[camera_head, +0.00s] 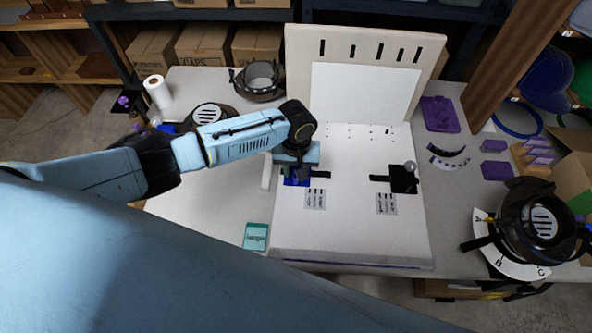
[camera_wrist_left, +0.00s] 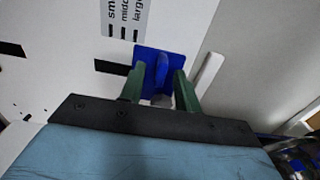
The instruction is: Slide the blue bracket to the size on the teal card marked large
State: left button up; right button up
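The blue bracket (camera_head: 296,182) sits on the left of the white board (camera_head: 350,230), beside a short black slot. In the left wrist view the bracket (camera_wrist_left: 147,60) is a blue plate with a raised blue handle. My left gripper (camera_head: 297,176) is down at it; in the wrist view its green fingers (camera_wrist_left: 160,88) stand apart either side of the handle, with gaps visible. The teal card (camera_head: 256,237) reads "Large". A size label (camera_head: 315,198) lies just below the bracket; in the wrist view this label (camera_wrist_left: 127,15) lists small, middle and large beside marks. My right gripper is not in view.
A black bracket with a grey knob (camera_head: 404,178) sits on the board's right, above a second label (camera_head: 386,204). A slotted upright panel (camera_head: 365,70) stands behind. Purple pieces (camera_head: 440,114) and an A-B-C dial (camera_head: 510,255) lie right. The board's middle is clear.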

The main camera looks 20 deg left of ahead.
pick_arm(q)
notch_tip(320, 180, up, 12)
jog(key=p, duration=0.2)
jog(key=shift+f, duration=0.1)
dwell(0.3)
